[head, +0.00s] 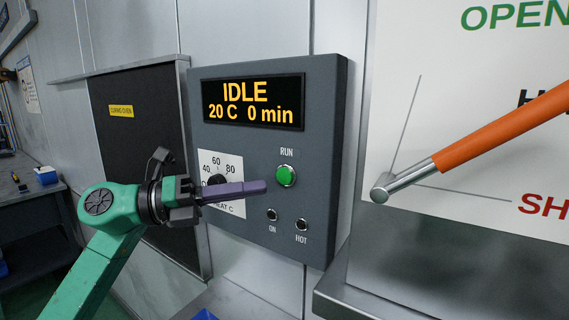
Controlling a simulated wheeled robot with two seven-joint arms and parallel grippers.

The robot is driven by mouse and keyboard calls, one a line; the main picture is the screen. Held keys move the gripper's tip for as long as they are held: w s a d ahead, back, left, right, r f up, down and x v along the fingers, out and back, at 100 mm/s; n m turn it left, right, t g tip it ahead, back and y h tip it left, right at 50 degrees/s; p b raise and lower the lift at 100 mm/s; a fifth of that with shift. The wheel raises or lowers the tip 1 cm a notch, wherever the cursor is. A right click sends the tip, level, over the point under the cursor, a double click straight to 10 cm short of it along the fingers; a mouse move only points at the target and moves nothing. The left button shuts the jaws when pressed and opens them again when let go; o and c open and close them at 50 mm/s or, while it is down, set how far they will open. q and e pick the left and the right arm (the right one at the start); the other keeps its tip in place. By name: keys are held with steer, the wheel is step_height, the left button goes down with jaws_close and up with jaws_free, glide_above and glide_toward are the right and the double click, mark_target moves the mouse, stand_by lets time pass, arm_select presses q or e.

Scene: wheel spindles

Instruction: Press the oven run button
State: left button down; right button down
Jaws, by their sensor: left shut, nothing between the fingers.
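The green run button (286,176) sits on the grey oven control panel (330,130), under the label "RUN". The display (253,102) above it reads "IDLE", "20 C" and "0 min". My left gripper (262,187) is shut and empty, its purple fingers pointing right. In the picture its tips end just left of the button, with a small gap between them. I cannot tell how far the tips are from the panel face. The fingers cover part of the heat dial (217,182). My right gripper is not in view.
Two small dark lamps (301,224), labelled ON and HOT, are below the button. An orange lever (500,125) with a metal end reaches in from the right, before a white sign (430,100). A dark panel (140,140) labelled as a curing oven is behind my left arm.

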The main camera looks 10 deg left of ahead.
mark_target(285, 176)
arm_select(q)
steer(key=w, duration=0.1)
steer(key=w+d+p, duration=0.1)
steer(key=w+p, duration=0.1)
steer(key=w, duration=0.1)
steer(key=shift+d, duration=0.3)
stand_by(1.5)
steer(key=shift+w+d+p, duration=0.15)
steer(key=shift+w+p, duration=0.15)
steer(key=shift+w, duration=0.05)
